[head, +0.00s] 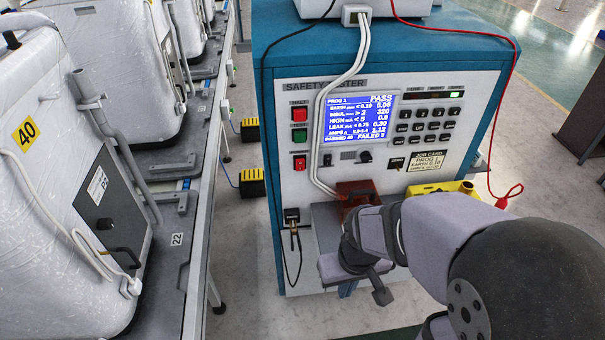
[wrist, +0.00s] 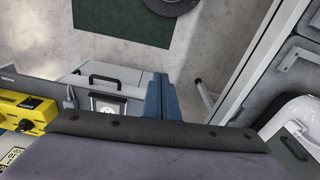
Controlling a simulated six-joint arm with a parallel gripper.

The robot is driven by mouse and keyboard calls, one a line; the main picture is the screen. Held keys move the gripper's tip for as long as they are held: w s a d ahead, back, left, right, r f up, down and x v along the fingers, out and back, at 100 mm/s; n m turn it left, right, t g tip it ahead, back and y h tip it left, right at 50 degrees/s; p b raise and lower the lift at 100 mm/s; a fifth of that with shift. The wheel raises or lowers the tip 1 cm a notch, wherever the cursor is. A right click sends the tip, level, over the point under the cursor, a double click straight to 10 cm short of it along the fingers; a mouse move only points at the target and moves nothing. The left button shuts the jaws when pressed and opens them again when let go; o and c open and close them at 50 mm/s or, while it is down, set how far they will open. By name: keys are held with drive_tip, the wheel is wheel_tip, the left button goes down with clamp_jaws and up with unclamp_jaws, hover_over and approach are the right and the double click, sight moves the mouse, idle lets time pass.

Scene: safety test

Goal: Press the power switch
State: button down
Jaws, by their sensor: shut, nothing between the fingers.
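The safety tester (head: 285,215) is a white panel in a blue cabinet. A red rocker switch (head: 300,163) is low on the panel's left side, below a green button (head: 300,135) and a red button (head: 299,113). A small black switch (head: 328,160) sits to its right, under the screen. I cannot read which one is marked as power. My gripper (head: 381,294) is shut and empty, pointing down in front of the panel, below and right of the red rocker and apart from it. No switch shows in the wrist view.
The lit screen (head: 360,117) reads PASS. Cables hang across the panel. Wrapped machines (head: 60,190) line the left; bare floor (head: 245,260) lies between.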

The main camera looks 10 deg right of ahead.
drive_tip(key=w+a+f+n+t+b, duration=0.2)
drive_tip(key=w+n+t, duration=0.35)
drive_tip(key=w, duration=0.45)
drive_tip(key=w+a+f+n+t+b, duration=0.1)
drive_tip(key=w+f+n+t+b, duration=0.25)
drive_tip(key=w+t, duration=0.45)
wheel_tip(320, 180, up, 6)
drive_tip(key=w+a+n+t+b, duration=0.1)
drive_tip(key=n+t, duration=0.4)
drive_tip(key=n, duration=0.3)
drive_tip(key=shift+w+a+b, duration=0.2)
drive_tip(key=shift+a+b, duration=0.1)
drive_tip(key=shift+a, duration=0.05)
drive_tip(key=shift+r, duration=0.1)
drive_tip(key=w+b, duration=0.4)
drive_tip(key=b, duration=0.5)
drive_tip(key=shift+w+r, duration=0.15)
drive_tip(key=shift+w, duration=0.25)
drive_tip(key=shift+b, duration=0.4)
